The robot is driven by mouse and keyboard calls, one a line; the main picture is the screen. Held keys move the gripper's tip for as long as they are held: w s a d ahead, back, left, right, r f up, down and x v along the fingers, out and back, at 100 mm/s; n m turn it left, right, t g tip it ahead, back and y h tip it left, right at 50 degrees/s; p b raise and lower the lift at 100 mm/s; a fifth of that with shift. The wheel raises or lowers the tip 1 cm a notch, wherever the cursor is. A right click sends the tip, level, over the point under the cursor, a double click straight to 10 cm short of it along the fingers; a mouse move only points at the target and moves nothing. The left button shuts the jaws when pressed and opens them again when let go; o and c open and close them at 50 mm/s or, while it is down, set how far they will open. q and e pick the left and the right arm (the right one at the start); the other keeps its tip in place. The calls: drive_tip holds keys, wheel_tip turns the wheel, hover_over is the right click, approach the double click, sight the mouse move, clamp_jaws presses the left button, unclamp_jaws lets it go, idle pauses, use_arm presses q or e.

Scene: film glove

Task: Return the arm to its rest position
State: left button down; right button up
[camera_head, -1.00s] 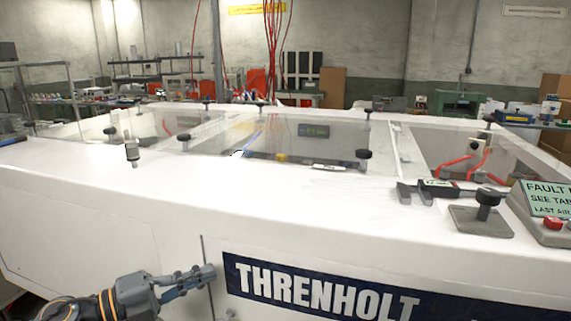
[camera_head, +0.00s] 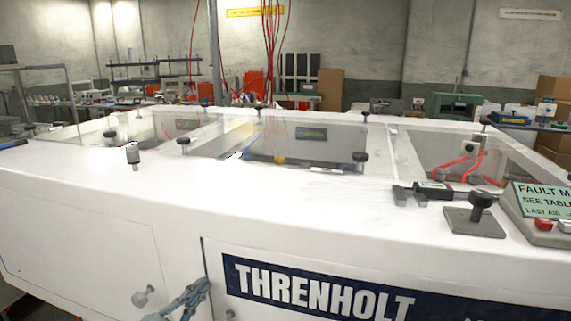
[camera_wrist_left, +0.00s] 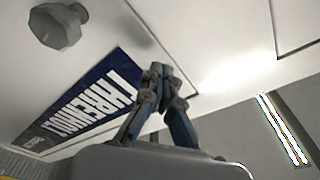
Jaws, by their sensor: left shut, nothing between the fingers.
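My left gripper (camera_head: 203,285) is low in the head view, in front of the white cabinet's front face, to the left of the dark THRENHOLT sign (camera_head: 320,290). Its fingers are together and hold nothing. In the left wrist view the closed fingers (camera_wrist_left: 160,74) point toward the white panel, beside the sign (camera_wrist_left: 85,100). Most of my left arm is below the edge of the head view. My right gripper does not show.
The white cabinet (camera_head: 90,190) fills the foreground. Knobs, a caliper (camera_head: 440,191), a black-knobbed plate (camera_head: 474,222) and a fault display box (camera_head: 540,205) are on its top. A round knob (camera_head: 143,296) stands out from its front, close to my gripper.

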use_arm(q)
drive_tip(key=s+a+f+n+g+y, duration=0.35)
drive_tip(key=f+n+y, duration=0.25)
drive_tip(key=f+n, duration=0.3)
drive_tip(key=s+f+n+g+y, duration=0.15)
drive_tip(key=s+f+g, duration=0.35)
drive_tip(key=s+f, duration=0.5)
drive_tip(key=s+f+n+g, duration=0.3)
drive_tip(key=s+f+g, duration=0.25)
drive_tip(key=s, duration=0.75)
drive_tip(key=s+f+g, duration=0.1)
drive_tip(key=s+f, duration=0.2)
drive_tip(key=f, duration=2.5)
drive_tip(key=s+a+f+g+p, duration=0.1)
drive_tip(key=s+a+f, duration=0.2)
drive_tip(key=s+f, duration=1)
drive_tip(key=s, duration=0.3)
drive_tip(key=shift+s+f+g+p, duration=0.15)
drive_tip(key=shift+f+g+p, duration=0.1)
drive_tip(key=shift+g+p, duration=0.05)
